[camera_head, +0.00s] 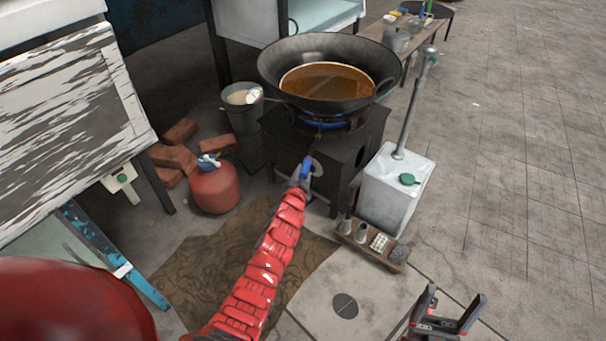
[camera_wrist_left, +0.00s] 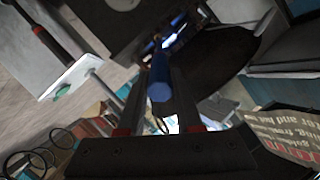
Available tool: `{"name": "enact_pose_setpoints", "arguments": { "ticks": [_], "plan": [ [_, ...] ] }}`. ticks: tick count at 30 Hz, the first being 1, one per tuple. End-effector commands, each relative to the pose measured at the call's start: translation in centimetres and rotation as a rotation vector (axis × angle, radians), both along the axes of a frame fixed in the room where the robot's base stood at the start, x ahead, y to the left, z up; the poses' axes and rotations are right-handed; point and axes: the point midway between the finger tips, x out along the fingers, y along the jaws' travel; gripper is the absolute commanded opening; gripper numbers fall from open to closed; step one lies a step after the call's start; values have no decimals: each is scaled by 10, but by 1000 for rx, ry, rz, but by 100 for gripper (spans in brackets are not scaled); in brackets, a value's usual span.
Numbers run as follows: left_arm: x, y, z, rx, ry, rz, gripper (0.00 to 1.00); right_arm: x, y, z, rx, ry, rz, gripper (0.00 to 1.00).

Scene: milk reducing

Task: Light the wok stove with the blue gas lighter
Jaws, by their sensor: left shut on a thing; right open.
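The wok stove (camera_head: 345,150) is a dark box with a large black wok (camera_head: 300,55) on top, holding brown liquid. Blue flame (camera_head: 335,124) shows under the wok at the burner. The blue gas lighter (camera_head: 306,167) is in my left gripper (camera_head: 302,178), in front of the stove's front face. In the left wrist view the blue lighter (camera_wrist_left: 160,78) stands between the shut fingers and points toward the burner. The lighter's tip is hard to make out. My right gripper (camera_head: 445,312) is open and empty over the floor at the lower right.
A white canister (camera_head: 390,190) with a metal pipe stands right of the stove, with a small wooden tray (camera_head: 372,250) in front. A red gas bottle (camera_head: 214,188), bricks (camera_head: 170,158) and a bucket (camera_head: 243,115) stand left. Open floor lies at the right.

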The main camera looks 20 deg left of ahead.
Motion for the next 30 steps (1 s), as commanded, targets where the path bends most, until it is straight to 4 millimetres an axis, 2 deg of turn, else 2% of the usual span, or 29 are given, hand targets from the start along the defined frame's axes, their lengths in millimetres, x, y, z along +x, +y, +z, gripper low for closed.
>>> {"name": "enact_pose_setpoints", "arguments": {
  "ticks": [7, 10, 30],
  "plan": [
    [0, 0, 1, 0, -2, 0, 0, 0, 0, 0, 0, 0, 0, 82],
    [-5, 0, 1, 1, -1, 0, 0, 0, 0, 1, 0, 0, 0, 82],
    [-80, -7, 0, 1, 0, 0, 0, 0, 0, 7, 0, 0, 0, 82]
  ]
}}
